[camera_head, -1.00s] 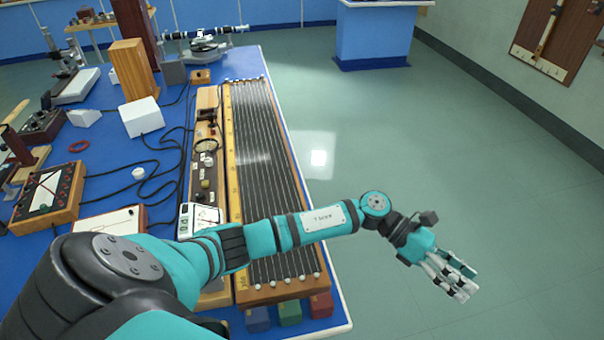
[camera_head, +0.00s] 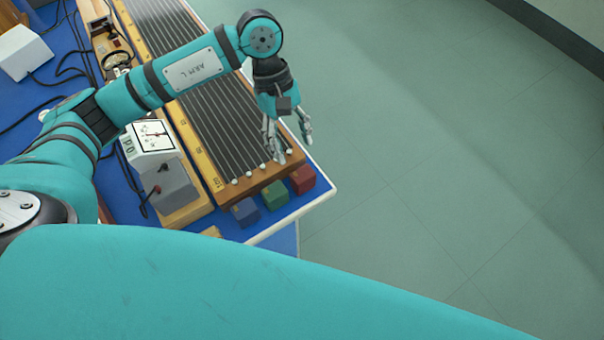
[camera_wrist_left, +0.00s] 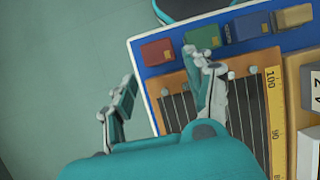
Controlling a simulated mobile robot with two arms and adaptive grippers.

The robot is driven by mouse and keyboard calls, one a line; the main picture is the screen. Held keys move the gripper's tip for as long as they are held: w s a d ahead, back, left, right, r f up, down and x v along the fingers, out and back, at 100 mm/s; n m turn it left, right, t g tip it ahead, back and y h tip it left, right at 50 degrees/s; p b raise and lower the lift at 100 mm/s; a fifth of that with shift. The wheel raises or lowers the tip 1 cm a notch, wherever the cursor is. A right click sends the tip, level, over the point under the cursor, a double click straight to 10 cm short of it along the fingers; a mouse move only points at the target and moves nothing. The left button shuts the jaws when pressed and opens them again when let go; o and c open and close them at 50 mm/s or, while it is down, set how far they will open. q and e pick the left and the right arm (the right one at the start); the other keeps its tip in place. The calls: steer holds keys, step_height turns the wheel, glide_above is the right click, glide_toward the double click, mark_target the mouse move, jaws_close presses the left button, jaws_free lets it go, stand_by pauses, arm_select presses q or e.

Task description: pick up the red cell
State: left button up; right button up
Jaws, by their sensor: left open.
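The red cell (camera_head: 302,179) is a small red block on the blue bench top, near the corner with the white edge. It also shows in the left wrist view (camera_wrist_left: 158,52), beyond and between the fingertips. My left gripper (camera_head: 289,147) is open and empty, pointing down over the end of the wire board, close behind the red cell and apart from it. In the left wrist view its fingers (camera_wrist_left: 160,72) are spread wide. A green cell (camera_head: 274,194) and a blue cell (camera_head: 244,212) stand in a row left of the red one. My right gripper is not in view.
The long wire board (camera_head: 215,110) with its wooden end lies right behind the cells. A meter (camera_head: 150,138) and grey box (camera_head: 170,188) stand to its left. The bench edge (camera_head: 318,200) is close to the red cell; open floor lies beyond.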

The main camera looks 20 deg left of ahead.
mark_target(300, 169)
arm_select(q)
steer(key=p+x, duration=0.1)
steer(key=x, duration=0.2)
steer(key=shift+d+f, duration=0.1)
steer(key=p+x, duration=0.1)
steer(key=x, duration=0.2)
steer(key=shift+w+f, duration=0.1)
steer(key=shift+f, duration=0.25)
steer(key=shift+d+f+p, duration=0.15)
steer(key=shift+f+p, duration=0.15)
steer(key=shift+f, duration=0.2)
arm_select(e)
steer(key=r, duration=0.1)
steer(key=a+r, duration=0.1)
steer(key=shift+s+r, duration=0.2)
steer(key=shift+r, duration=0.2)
arm_select(q)
steer(key=c, duration=0.9)
steer(key=shift+r, duration=0.1)
